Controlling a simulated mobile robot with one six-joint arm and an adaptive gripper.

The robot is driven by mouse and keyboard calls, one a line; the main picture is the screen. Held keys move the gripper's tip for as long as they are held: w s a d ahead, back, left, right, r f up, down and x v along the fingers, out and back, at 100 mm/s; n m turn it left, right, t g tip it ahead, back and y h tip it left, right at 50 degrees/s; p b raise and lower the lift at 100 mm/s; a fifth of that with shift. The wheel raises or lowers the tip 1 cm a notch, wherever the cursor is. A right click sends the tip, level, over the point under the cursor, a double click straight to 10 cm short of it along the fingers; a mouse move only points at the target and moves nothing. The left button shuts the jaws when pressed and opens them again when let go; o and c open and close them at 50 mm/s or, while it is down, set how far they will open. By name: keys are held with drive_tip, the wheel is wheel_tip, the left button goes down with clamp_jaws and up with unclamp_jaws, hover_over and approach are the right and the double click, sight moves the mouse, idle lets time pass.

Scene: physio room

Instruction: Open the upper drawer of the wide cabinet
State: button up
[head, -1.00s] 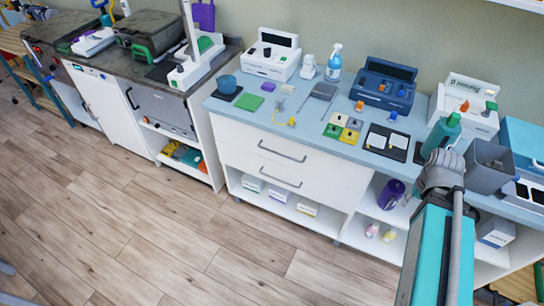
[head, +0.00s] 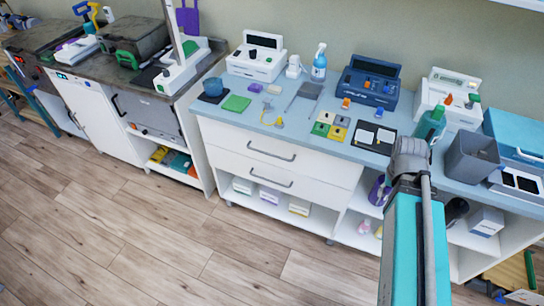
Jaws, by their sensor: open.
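The wide cabinet (head: 225,140) is white with a light blue top and stands against the wall in the middle of the head view. Its upper drawer (head: 315,166) is shut flush, with a grey bar handle (head: 271,151) across its front. The lower drawer (head: 318,192) below it is also shut and has a similar handle (head: 270,178). My arm rises at the right, in front of the cabinet's right part, and hides some of its open shelves. My gripper cannot be made out in the head view.
The cabinet top holds a blue device (head: 368,86), a white device (head: 256,58), a grey bin (head: 471,157), a green bottle (head: 430,122) and small items. Boxes (head: 270,195) sit on the shelf below the drawers. A darker-topped counter (head: 70,60) stands left. The wooden floor (head: 170,230) in front is clear.

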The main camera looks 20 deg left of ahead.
drive_tip(key=w+a+f+n+t+h+b, duration=0.4)
drive_tip(key=a+f+b, duration=0.3)
drive_tip(key=a+b, duration=0.35)
drive_tip(key=w+a+f+n+t+h+b, duration=0.2)
drive_tip(key=w+a+f+t+h+b, duration=0.15)
drive_tip(key=w+a+f+b, duration=0.65)
drive_tip(key=s+a+n+t+b, duration=0.2)
drive_tip(key=s+a+t+b, duration=0.3)
drive_tip(key=a+b, duration=0.4)
drive_tip(key=s+a+f+n+t+b, duration=0.1)
drive_tip(key=s+a+n+t+b, duration=0.2)
drive_tip(key=a+b, duration=0.6)
drive_tip(key=s+a+t+h, duration=0.1)
drive_tip(key=s+a+t, duration=0.1)
drive_tip(key=a, duration=0.8)
drive_tip(key=shift+a+n+b, duration=0.3)
drive_tip(key=shift+a+b, duration=0.05)
drive_tip(key=shift+b, duration=0.05)
drive_tip(key=shift+f, duration=0.1)
drive_tip(key=p+x, duration=0.2)
drive_tip(key=x, duration=1.1)
drive_tip(key=shift+w+d+r, duration=0.15)
drive_tip(key=shift+w+r, duration=0.1)
drive_tip(key=shift+w, duration=0.1)
clamp_jaws()
